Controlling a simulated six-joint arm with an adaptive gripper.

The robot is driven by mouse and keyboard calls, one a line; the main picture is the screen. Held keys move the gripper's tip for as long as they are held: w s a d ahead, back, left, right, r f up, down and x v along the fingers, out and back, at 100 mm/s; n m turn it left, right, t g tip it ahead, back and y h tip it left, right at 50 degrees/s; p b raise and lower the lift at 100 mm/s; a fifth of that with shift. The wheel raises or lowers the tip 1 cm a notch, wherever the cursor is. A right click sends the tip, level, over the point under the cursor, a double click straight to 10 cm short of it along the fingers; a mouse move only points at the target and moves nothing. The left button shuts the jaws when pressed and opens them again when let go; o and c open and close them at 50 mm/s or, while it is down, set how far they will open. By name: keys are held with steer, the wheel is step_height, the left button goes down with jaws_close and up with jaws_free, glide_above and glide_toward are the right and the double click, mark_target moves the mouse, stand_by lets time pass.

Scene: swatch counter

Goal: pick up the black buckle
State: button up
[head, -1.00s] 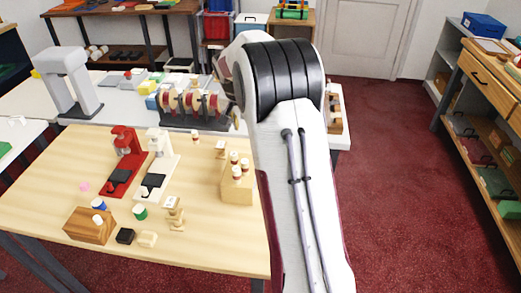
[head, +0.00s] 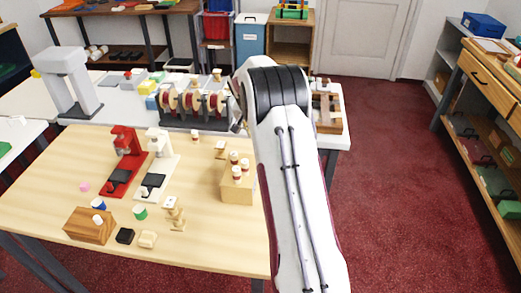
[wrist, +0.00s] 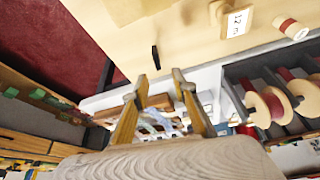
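My gripper (wrist: 160,84) is open in the wrist view, with its two tan fingers apart and nothing between them. In the head view my arm hides most of it. A small dark upright piece (wrist: 155,57) shows just beyond the fingertips, near the corner of the wooden table; I cannot tell whether it is the black buckle. A small black squarish piece (head: 125,236) lies at the front of the wooden table, beside a cream block (head: 147,239). It is too small to tell if that is a buckle. My gripper is far from it.
The wooden table (head: 45,195) also holds a red stand (head: 125,160), a white stand (head: 160,165), a wooden box (head: 90,225) and a block with several spools (head: 238,190). A spool rack (head: 195,122) stands behind on a white table. Red floor is free at right.

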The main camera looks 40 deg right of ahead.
steer(key=shift+x, duration=1.25)
steer(key=shift+d+f, duration=0.2)
steer(key=shift+f, duration=0.7)
steer(key=shift+d+f, duration=0.25)
steer(key=shift+f, duration=0.65)
steer(key=shift+x, duration=0.8)
jaws_close()
